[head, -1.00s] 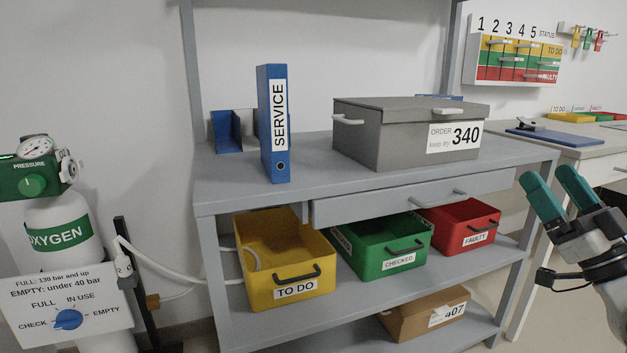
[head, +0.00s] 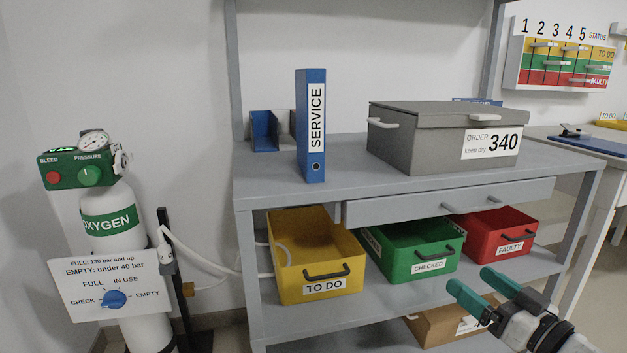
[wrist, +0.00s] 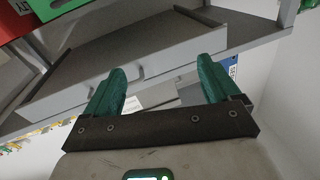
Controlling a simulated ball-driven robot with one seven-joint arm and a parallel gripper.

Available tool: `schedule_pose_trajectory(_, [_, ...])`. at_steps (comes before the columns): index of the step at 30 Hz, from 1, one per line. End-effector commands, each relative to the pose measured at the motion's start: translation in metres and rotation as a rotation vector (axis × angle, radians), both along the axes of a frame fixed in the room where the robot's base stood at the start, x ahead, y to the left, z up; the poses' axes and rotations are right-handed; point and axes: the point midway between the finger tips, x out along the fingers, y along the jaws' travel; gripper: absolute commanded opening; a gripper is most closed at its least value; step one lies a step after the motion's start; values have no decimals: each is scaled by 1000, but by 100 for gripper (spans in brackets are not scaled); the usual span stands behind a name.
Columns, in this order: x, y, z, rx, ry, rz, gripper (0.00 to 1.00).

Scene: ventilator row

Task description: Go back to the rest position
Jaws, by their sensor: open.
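My gripper (head: 476,289) is in the lower right of the head view, in front of the shelf below the red bin. Its two teal fingers are apart, with nothing between them. In the wrist view the open gripper (wrist: 160,88) points toward the underside of the grey bench and its drawer (wrist: 125,70). The fingers appear apart from the bench.
The grey bench (head: 275,190) holds a blue SERVICE binder (head: 312,150) and a grey 340 box (head: 410,150). Yellow (head: 290,285), green (head: 400,262) and red (head: 500,240) bins stand below. An oxygen cylinder (head: 110,240) is at left. A brown box (head: 440,330) sits low.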

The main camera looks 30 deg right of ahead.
Motion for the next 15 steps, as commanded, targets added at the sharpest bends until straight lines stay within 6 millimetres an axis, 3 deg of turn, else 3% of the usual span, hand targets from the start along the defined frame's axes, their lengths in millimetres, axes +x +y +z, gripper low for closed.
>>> schedule_pose_trajectory(3, [9, 48, -69, 52, 246, 78, 89])
schedule_pose_trajectory(7, [-5, 98, -144, 87, 537, 141, 89])
schedule_pose_trajectory(12, [-57, 153, -225, 91, 927, 177, 89])
schedule_pose_trajectory(15, [-95, 174, -257, 69, 1126, 169, 89])
